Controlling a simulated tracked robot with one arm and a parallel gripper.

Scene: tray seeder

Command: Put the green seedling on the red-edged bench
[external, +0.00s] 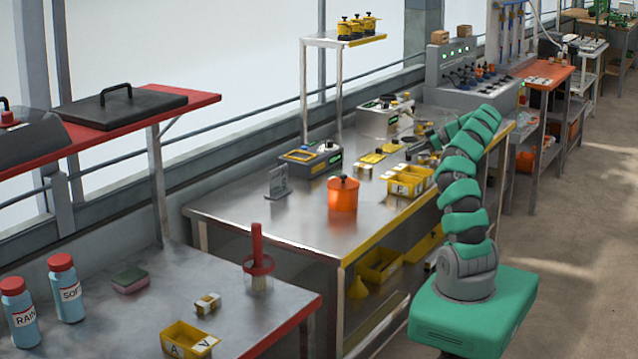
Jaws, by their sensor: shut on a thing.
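The red-edged bench (95,251) is at the front left, with a grey metal top and a red edge along its right side. My gripper (414,147) is small and dark at the far part of the yellow-edged bench, well away from the red-edged bench. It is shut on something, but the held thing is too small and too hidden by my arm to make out. I cannot pick out a green seedling anywhere in the picture.
The red-edged bench holds two blue bottles (66,290), a green-and-pink sponge (130,280), a red-handled brush (257,262) and a yellow bin (187,340). An orange pot (343,194) stands on the yellow-edged bench (262,216). The red-edged bench's middle has free room.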

